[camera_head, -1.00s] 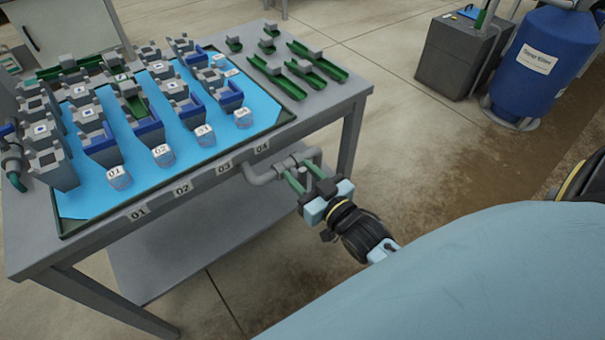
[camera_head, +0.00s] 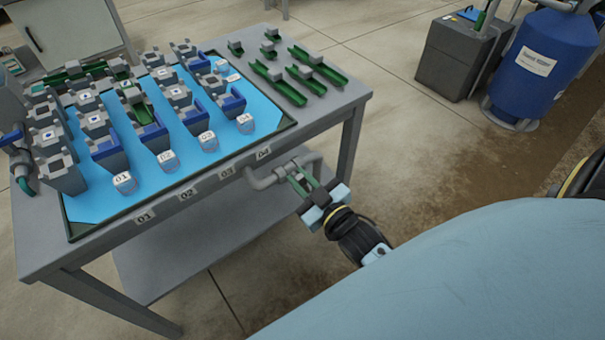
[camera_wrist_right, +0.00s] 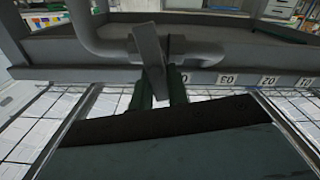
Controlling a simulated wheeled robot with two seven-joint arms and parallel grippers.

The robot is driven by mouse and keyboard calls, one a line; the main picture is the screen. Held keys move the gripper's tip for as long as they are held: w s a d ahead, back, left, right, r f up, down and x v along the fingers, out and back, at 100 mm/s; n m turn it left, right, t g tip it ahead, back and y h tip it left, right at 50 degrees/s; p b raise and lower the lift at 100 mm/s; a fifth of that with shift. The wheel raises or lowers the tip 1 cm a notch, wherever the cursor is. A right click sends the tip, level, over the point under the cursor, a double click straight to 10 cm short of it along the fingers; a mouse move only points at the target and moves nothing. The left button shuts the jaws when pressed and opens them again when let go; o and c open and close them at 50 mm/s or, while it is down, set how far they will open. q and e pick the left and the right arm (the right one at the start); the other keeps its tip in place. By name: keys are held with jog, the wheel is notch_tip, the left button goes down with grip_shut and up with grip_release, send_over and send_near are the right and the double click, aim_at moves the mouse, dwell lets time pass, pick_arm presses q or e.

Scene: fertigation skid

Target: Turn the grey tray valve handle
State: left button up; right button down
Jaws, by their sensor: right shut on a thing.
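The grey tray valve handle (camera_wrist_right: 149,48) is a flat grey lever on the grey pipe (camera_wrist_right: 94,38) along the tray table's front edge. In the right wrist view it stands slightly tilted, its lower end between the green fingers. My right gripper (camera_head: 303,184), with green fingers and a pale blue body, reaches the valve from the front right. It is shut on the handle, which its fingers partly hide in the head view. The right gripper's fingers also show in the wrist view (camera_wrist_right: 160,88). My left gripper is not in view.
The grey table (camera_head: 330,112) carries a blue-lined tray (camera_head: 85,213) with several grey and blue pots and clear cubes. Green channel pieces (camera_head: 317,65) lie at its right end. A blue tank (camera_head: 538,62) and grey box (camera_head: 458,58) stand back right. Floor right of the table is clear.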

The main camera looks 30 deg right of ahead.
jog(key=n+p, duration=0.1)
jog(key=n, duration=0.1)
jog(key=a+n+p, duration=0.1)
jog(key=n, duration=0.2)
jog(key=shift+f+n, duration=0.15)
jog(key=shift+n, duration=0.15)
jog(key=n, duration=0.3)
jog(key=f+n, duration=0.1)
jog(key=n, duration=0.4)
jog(key=shift+a+f+n, duration=0.25)
jog(key=shift+a+n, duration=0.05)
jog(key=shift+n, duration=0.1)
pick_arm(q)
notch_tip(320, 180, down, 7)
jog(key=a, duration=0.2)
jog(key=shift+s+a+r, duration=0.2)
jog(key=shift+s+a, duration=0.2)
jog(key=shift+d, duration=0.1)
pick_arm(e)
jog(key=c, duration=1.5)
grip_release()
jog(key=shift+o, duration=0.7)
